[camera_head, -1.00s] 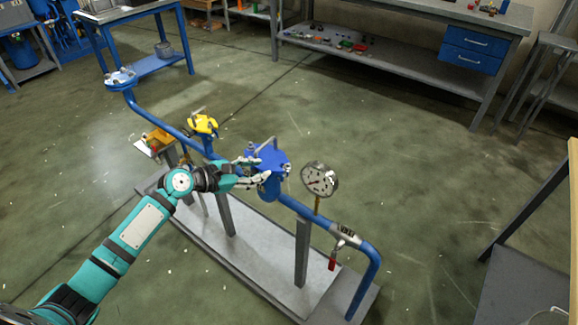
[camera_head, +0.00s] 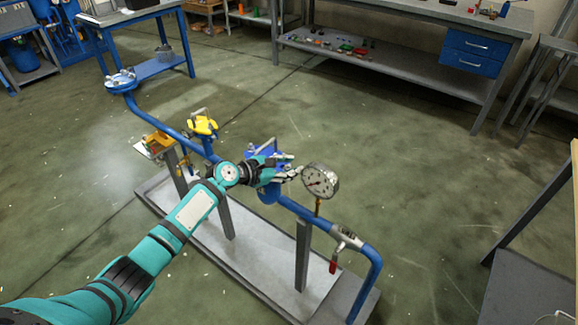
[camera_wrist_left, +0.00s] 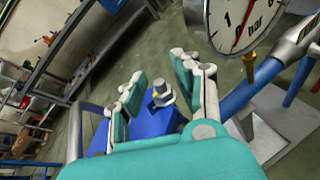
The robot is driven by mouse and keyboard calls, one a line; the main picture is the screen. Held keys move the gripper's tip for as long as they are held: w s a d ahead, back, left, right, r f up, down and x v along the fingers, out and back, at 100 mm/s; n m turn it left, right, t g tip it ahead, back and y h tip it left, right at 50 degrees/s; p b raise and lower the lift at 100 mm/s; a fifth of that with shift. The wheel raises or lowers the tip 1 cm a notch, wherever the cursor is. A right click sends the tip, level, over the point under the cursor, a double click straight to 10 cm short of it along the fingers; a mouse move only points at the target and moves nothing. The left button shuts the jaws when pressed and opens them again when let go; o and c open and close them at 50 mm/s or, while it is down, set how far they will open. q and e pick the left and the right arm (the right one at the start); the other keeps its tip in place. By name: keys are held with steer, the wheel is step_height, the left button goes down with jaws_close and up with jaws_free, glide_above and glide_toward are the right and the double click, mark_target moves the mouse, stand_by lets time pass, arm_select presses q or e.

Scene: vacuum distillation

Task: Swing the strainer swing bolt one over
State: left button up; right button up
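The blue strainer (camera_head: 268,191) stands on the pipe rig, left of the pressure gauge, and my left gripper covers much of its lid. A metallic swing bolt (camera_wrist_left: 163,94) with a nut shows there, in the gap between the fingers. I cannot tell which numbered bolt it is. My left gripper (camera_head: 292,165) is over the strainer's top. In the left wrist view its fingers (camera_wrist_left: 158,68) are apart, with no clear contact on the bolt. My right gripper is not in view.
The pressure gauge (camera_head: 320,181) is close to the right of my left fingertips. A yellow valve part (camera_head: 203,125) stands to the left on the pipe. A red-handled valve (camera_head: 334,266) hangs at the rig's right end. The floor around is clear.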

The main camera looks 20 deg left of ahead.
arm_select(q)
jaws_close()
steer(key=shift+d+p, duration=0.15)
steer(key=shift+p, duration=0.45)
steer(key=shift+s+d+f+m+t+y+p, duration=0.25)
steer(key=shift+d+f+m+t+y+p, duration=0.25)
steer(key=shift+f+m+y+p, duration=0.9)
steer(key=shift+s+d+f+m+t+y+p, duration=0.25)
steer(key=shift+d+f+m+y+p, duration=0.6)
steer(key=shift+m+p, duration=0.95)
steer(key=shift+s+d+f+m+t+y+p, duration=0.35)
steer(key=shift+f+m+y+p, duration=0.5)
steer(key=shift+m+y+p, duration=0.75)
steer(key=shift+w+n+h, duration=0.15)
steer(key=shift+n+h, duration=0.1)
steer(key=shift+n, duration=0.05)
steer(key=shift+o, duration=0.4)
jaws_free()
steer(key=shift+r, duration=0.1)
